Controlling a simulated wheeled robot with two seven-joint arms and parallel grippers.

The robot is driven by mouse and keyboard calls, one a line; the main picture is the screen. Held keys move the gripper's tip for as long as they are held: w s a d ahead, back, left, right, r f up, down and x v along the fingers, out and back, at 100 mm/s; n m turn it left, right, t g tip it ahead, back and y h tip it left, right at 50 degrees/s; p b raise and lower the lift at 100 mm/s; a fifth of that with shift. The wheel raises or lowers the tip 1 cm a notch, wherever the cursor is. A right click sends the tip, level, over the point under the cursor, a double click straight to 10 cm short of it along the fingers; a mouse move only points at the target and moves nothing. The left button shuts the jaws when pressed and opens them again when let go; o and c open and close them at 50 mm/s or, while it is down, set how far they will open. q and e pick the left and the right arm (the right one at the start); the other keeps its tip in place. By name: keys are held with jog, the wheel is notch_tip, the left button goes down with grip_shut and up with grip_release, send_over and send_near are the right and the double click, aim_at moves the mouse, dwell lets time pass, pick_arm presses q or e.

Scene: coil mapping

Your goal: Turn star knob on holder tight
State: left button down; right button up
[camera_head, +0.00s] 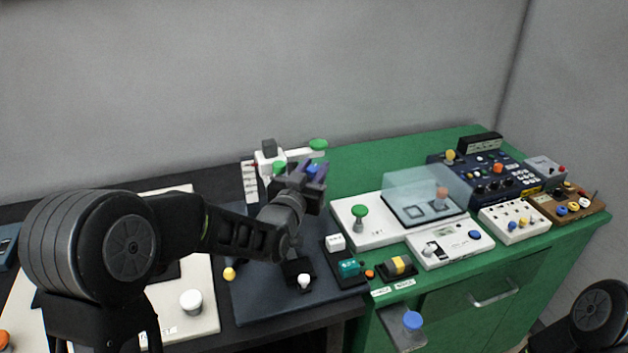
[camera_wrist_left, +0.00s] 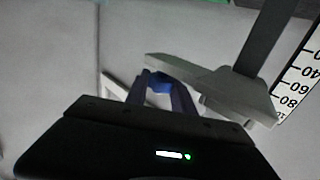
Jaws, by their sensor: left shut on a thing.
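The holder (camera_head: 268,160) is a white carriage on an upright stand with a marked scale (camera_head: 249,185), at the back of the dark board. A pale arm with a green knob (camera_head: 318,145) reaches to its right. Another green knob (camera_head: 279,168) sits lower. My left gripper (camera_head: 314,172) is beside the holder, shut on a small blue knob (camera_head: 316,170), which I take to be the star knob. In the left wrist view the blue knob (camera_wrist_left: 158,83) shows between the fingertips, next to the pale holder part (camera_wrist_left: 215,85). Its star shape and thread are hidden.
A green cabinet at right carries a white board with a clear cover (camera_head: 425,192), white switch boxes (camera_head: 450,243) and a blue control panel (camera_head: 485,180). A white board with a white knob (camera_head: 191,301) lies at left. My right arm shows at lower right.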

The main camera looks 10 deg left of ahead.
pick_arm(q)
jog(key=shift+r, duration=0.1)
dwell(0.3)
jog(key=c, duration=1.1)
grip_release()
jog(key=shift+s+a+b, duration=0.15)
jog(key=shift+s+b, duration=0.1)
jog(key=shift+s, duration=1.05)
jog(key=shift+s+a+b, duration=0.2)
jog(key=shift+s+b, duration=0.05)
jog(key=shift+s, duration=1)
jog(key=shift+s+a+b, duration=0.15)
jog(key=shift+s+b, duration=0.1)
jog(key=shift+s, duration=1.05)
